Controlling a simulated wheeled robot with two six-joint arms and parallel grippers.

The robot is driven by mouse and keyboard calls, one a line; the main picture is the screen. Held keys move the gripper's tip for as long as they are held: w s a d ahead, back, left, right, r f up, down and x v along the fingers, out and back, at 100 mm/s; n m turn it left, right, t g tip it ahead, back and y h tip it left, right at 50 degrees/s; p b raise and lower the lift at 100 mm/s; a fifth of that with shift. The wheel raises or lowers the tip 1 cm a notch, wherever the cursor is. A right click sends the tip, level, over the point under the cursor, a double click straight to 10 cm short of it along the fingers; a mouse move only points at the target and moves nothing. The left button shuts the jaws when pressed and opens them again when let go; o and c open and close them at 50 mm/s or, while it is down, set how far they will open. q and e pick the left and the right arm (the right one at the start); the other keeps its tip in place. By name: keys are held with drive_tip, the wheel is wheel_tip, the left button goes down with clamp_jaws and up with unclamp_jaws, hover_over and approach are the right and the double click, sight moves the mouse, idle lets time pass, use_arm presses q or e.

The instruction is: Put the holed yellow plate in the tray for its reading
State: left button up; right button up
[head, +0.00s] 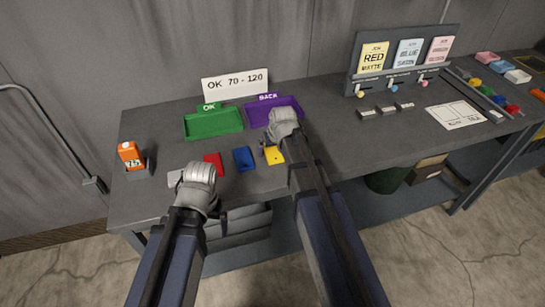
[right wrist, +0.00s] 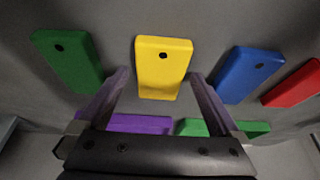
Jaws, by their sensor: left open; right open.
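The yellow plate (head: 274,155) lies flat on the bench below my right gripper (head: 270,147), partly hidden by it. In the right wrist view the yellow plate (right wrist: 163,75) shows one dark hole near an end and lies between the open fingers (right wrist: 158,84), with nothing gripped. A green tray (head: 213,132) labelled OK and a purple tray (head: 290,102) labelled BACK stand behind the plates. An orange gauge (head: 132,156) showing 75 stands at the left. My left gripper (head: 201,172) is open over the front of the bench.
A red plate (head: 213,160) and a blue plate (head: 243,158) lie left of the yellow one. A green plate (right wrist: 68,60) shows in the right wrist view. A sign (head: 235,85) reads OK 70 - 120. A card rack (head: 405,60) stands at the back right.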

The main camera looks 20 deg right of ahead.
drive_tip(key=c, duration=1.5)
